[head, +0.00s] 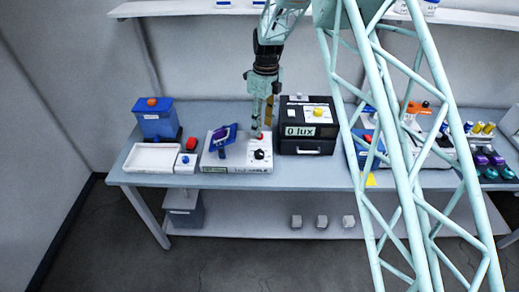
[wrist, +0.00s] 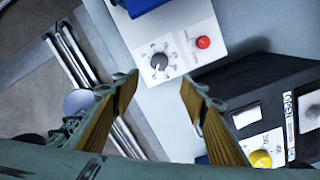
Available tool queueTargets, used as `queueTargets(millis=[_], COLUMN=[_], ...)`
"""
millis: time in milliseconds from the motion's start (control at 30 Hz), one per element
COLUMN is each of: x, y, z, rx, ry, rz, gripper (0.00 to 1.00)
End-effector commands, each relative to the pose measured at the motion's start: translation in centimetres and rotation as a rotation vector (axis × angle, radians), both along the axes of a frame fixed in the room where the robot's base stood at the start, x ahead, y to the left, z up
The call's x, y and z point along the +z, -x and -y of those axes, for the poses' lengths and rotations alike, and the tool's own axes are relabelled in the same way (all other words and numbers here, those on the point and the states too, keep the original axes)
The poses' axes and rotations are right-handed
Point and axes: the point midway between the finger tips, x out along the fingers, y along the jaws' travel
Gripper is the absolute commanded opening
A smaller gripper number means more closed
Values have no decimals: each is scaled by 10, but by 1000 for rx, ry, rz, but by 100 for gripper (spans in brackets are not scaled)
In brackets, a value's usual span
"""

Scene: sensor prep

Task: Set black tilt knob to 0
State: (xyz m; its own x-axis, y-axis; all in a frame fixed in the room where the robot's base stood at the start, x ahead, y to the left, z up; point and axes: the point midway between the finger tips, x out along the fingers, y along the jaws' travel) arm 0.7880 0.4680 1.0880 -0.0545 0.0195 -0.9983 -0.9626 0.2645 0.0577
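The black tilt knob (wrist: 159,61) sits on a white panel with a ring of printed marks around it. I cannot read which mark it points to. In the head view the same black knob (head: 259,154) is on the front right of the white tilt device (head: 232,167). A purple-blue tilted plate (head: 222,138) stands on the device's left part. My gripper (wrist: 158,84) is open and empty. Its two fingertips are spread apart in the wrist view, with the knob showing beyond the gap between them. In the head view my gripper (head: 263,122) points down above the device's back right.
A red button (wrist: 203,42) is beside the knob. A black box (head: 306,142) reading "0 lux", with a yellow knob (head: 318,112), stands close on the right. A white tray (head: 152,157), a blue box (head: 158,122) and a small blue-knobbed box (head: 186,163) are on the left.

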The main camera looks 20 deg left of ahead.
Motion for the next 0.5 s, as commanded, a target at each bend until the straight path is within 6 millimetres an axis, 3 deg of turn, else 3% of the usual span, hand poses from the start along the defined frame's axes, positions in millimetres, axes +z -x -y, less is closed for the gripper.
queueTargets(millis=[500], x=[-8], y=[0], z=[-7], rx=[-22], ry=[3], rz=[-5], gripper=[40])
